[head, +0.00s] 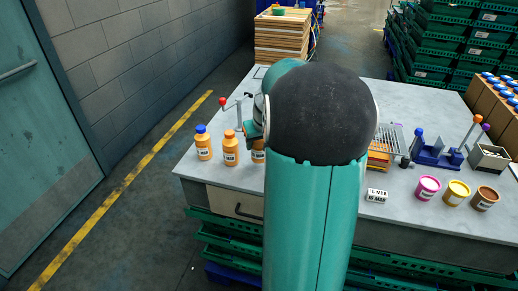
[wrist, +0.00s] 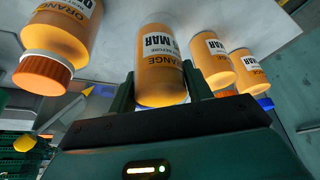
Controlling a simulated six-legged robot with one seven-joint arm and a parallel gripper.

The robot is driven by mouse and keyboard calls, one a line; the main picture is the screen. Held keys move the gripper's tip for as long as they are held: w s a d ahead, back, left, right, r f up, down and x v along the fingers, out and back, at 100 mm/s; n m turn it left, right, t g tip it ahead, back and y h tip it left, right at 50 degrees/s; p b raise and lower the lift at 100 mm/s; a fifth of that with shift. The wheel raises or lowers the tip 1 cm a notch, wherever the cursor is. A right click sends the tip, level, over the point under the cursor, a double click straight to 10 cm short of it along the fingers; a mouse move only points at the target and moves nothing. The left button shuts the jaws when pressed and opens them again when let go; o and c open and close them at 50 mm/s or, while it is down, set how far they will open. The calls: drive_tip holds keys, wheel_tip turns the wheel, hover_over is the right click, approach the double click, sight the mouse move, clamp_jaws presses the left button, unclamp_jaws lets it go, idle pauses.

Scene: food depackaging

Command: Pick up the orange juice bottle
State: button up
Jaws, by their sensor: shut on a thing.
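In the wrist view my gripper (wrist: 159,88) has one finger on each side of an orange juice bottle (wrist: 160,50) and is shut on it. The bottle's orange body and white label with black print show; its cap end is hidden by the gripper. Whether it touches the table is unclear. An orange-capped bottle (head: 231,149) and a blue-capped bottle (head: 203,143) stand at the table's left corner. Part of another bottle (head: 258,153) shows beside my arm.
In the wrist view another orange-capped bottle (wrist: 60,42) is close on the left, and two more bottles (wrist: 212,62) are close on the right. The table (head: 240,178) also bears coloured tubs (head: 428,188), a small label block (head: 377,195) and a blue stand (head: 436,155).

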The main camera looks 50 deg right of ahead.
drive_tip(key=s+a+r, duration=0.9)
drive_tip(key=a+r, duration=0.1)
drive_tip(key=s+d+r, duration=0.2)
drive_tip(key=d+r, duration=0.2)
drive_tip(key=d, duration=0.7)
drive_tip(key=s+d+r, duration=0.2)
drive_tip(key=d+r, duration=0.3)
drive_tip(key=d, duration=0.6)
drive_tip(key=s+d+r, duration=0.2)
drive_tip(key=d+r, duration=0.2)
drive_tip(key=d, duration=0.7)
drive_tip(key=shift+s+d+r, duration=0.3)
drive_tip(key=shift+d, duration=0.05)
drive_tip(key=shift+w+d, duration=0.1)
drive_tip(key=shift+w, duration=0.2)
wheel_tip(320, 180, down, 14)
drive_tip(key=shift+f, duration=0.15)
idle(1.8)
